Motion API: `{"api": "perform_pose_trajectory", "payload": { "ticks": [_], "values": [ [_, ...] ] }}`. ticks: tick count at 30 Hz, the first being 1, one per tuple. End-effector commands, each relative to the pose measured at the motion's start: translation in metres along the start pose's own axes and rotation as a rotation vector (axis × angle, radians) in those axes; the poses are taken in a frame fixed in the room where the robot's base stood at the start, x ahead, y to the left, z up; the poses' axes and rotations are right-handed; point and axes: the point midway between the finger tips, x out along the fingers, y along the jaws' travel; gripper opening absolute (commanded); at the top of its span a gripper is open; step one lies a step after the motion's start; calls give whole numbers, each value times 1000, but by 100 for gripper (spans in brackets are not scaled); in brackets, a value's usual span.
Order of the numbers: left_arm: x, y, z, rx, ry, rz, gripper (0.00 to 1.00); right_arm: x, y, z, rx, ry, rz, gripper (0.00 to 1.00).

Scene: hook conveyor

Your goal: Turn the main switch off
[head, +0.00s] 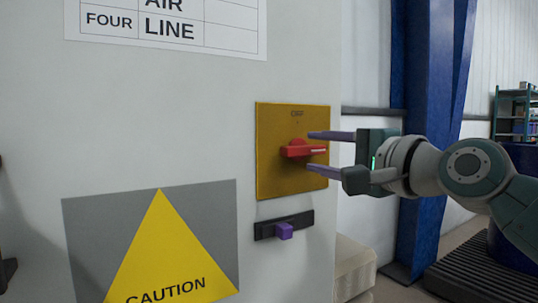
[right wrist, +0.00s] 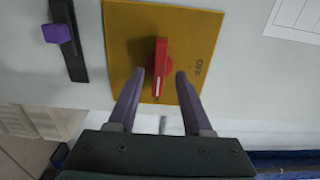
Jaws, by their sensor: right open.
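The main switch is a red rotary handle (head: 302,150) on a yellow plate (head: 270,175) on a pale cabinet front. The handle lies horizontal in the head view, its white mark toward the right; the word OFF stands at the plate's top. In the right wrist view the red handle (right wrist: 158,68) points toward my gripper. My right gripper (head: 309,151) is open in front of the plate, one purple finger above the handle and one below. In the right wrist view the fingers flank the handle's end, with gaps visible. My left gripper is not in view.
Below the plate is a black strip (head: 262,231) with a purple knob (head: 285,231). A yellow caution sign (head: 160,260) is at lower left, and a label sheet (head: 215,28) above. A blue column (head: 428,120) stands behind my right arm.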

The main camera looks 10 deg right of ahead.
Motion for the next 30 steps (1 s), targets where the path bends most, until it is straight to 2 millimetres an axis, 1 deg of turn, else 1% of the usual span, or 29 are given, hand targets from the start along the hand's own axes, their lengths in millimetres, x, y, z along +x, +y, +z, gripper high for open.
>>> {"api": "perform_pose_trajectory", "payload": {
  "ticks": [3,6,15,17,28,29,30],
  "values": [
    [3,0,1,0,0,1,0,12,1,0,1,0,0,50],
    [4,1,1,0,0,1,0,17,1,0,0,-1,0,50],
    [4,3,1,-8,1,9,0,19,0,0,0,0,1,50],
    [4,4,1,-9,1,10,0,19,0,0,0,0,1,44],
    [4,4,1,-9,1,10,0,19,1,0,0,0,1,3],
    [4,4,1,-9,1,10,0,19,1,0,0,0,1,0],
    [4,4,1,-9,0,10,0,19,1,0,0,0,1,0]
  ]
}}
